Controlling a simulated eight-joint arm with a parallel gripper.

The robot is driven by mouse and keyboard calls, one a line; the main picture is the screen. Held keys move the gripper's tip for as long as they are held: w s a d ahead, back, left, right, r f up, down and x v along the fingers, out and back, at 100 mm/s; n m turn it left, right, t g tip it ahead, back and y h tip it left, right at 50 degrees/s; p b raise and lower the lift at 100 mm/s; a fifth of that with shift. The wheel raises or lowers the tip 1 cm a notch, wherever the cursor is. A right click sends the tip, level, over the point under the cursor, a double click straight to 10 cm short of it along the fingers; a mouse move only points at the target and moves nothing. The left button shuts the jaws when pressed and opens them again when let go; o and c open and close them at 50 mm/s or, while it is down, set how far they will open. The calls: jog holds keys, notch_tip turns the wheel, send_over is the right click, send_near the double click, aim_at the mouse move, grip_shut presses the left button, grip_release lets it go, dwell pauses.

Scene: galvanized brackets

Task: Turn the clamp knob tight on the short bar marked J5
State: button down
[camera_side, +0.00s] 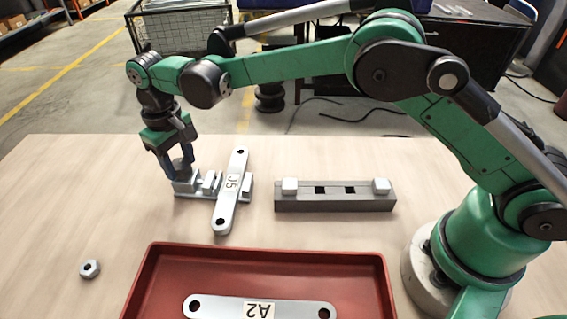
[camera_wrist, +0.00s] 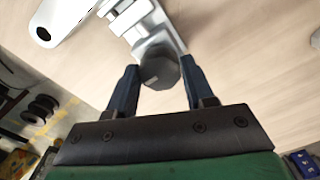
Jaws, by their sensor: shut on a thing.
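The short bar marked J5 (camera_side: 231,192) lies across the grey clamp (camera_side: 209,184) on the table, left of centre in the side view. In the wrist view, the bar's rounded end with its hole (camera_wrist: 52,24) shows at the upper left. The clamp knob (camera_wrist: 160,69) is a dark grey faceted piece at the clamp's end. My gripper (camera_side: 181,170) points down at the clamp's left end, its fingers shut on the knob. In the wrist view, the blue fingers of my gripper (camera_wrist: 158,82) stand on both sides of the knob.
A red tray (camera_side: 150,262) at the front holds a bar marked A2 (camera_side: 225,306). A loose hex nut (camera_side: 90,268) lies at the left. A grey block (camera_side: 333,204) with two light pads and two dark square slots stands right of the clamp. Table between nut and clamp is clear.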

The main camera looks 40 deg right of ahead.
jog(key=m, duration=0.9)
jog(key=shift+m, duration=0.3)
jog(key=m, duration=0.3)
jog(key=shift+m, duration=0.4)
jog(key=m, duration=0.4)
jog(key=shift+m, duration=0.3)
jog(key=shift+c, duration=2.1)
grip_release()
